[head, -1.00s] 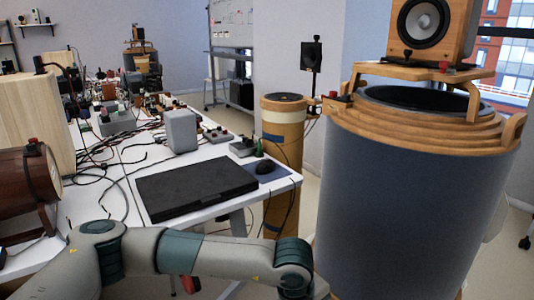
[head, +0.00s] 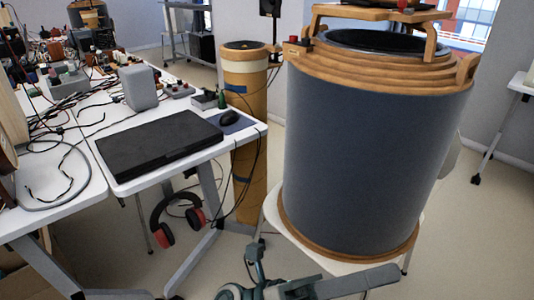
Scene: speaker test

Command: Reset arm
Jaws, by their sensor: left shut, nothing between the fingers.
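My left gripper (head: 254,250) shows at the bottom middle of the head view, in front of the white stand under the large grey drum. It is shut and holds nothing. Grey and dark green parts of my arm lie around it at the lower edge, partly cut off by the frame. My right gripper is not in view.
A large grey drum (head: 370,150) with wooden rings stands on a low white stand (head: 272,212) at right. A white table (head: 118,180) at left carries a black laptop (head: 158,143) and cables. Red-and-black headphones (head: 165,238) hang below it.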

